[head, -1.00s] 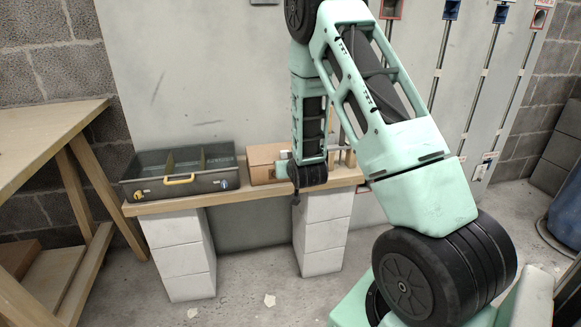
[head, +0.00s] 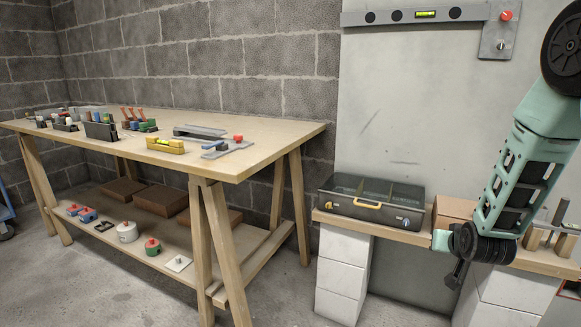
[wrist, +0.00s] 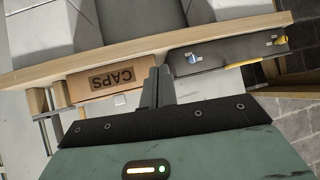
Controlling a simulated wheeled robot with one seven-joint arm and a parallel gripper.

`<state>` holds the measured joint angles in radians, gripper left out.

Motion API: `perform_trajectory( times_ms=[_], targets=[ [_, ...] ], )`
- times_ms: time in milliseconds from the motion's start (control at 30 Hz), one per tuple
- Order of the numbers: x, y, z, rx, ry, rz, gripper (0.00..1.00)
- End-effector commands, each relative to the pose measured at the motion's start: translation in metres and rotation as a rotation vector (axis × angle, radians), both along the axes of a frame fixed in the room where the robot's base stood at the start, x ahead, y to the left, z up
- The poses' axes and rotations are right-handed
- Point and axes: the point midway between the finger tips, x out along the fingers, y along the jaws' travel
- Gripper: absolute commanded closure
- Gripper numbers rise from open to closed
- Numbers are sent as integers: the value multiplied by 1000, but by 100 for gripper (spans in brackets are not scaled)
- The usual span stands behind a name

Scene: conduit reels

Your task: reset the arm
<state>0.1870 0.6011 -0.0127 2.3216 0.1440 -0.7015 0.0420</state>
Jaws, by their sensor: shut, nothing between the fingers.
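My arm comes down from the right edge of the head view, its wrist hanging in front of the low bench. My gripper (head: 455,276) points downward there, small and dark. In the wrist view my gripper (wrist: 157,76) has its two grey fingers together with nothing between them. Beyond the fingers in that view are a cardboard box (wrist: 103,81) marked CAPS and a dark open toolbox (wrist: 215,57). The fingertips overlap the box's edge in the picture; I cannot tell any contact.
The low bench (head: 400,235) stands on white blocks and carries the toolbox (head: 343,207) and the cardboard box (head: 455,209), partly behind my arm. At left a wooden worktable (head: 270,138) holds several tools, with pots and brown boxes on its lower shelf. Floor in front is clear.

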Motion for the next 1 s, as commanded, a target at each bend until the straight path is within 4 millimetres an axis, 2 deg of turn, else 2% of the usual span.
perform_trajectory(
  times_ms=[33, 133, 200, 267, 300, 433, 500, 600, 700, 833, 867, 900, 1000],
  targets=[
    [-2, 39, 10, 30, 40, 73, 100],
    [-22, 110, 22, 80, 150, 210, 100],
    [-44, 156, 31, 100, 232, 311, 100],
    [-68, 192, 38, 108, 305, 401, 100],
    [-86, 214, 44, 108, 355, 459, 100],
    [-155, 270, 60, 79, 520, 646, 100],
    [-191, 289, 67, 49, 599, 730, 100],
    [-239, 303, 76, -3, 701, 831, 100],
    [-283, 309, 85, -65, 791, 916, 100],
    [-336, 306, 95, -161, 901, 1013, 100],
    [-341, 304, 103, -173, 918, 1020, 100],
    [-338, 304, 116, -163, 916, 1010, 100],
    [-337, 304, 136, -161, 914, 1009, 100]
  ],
)
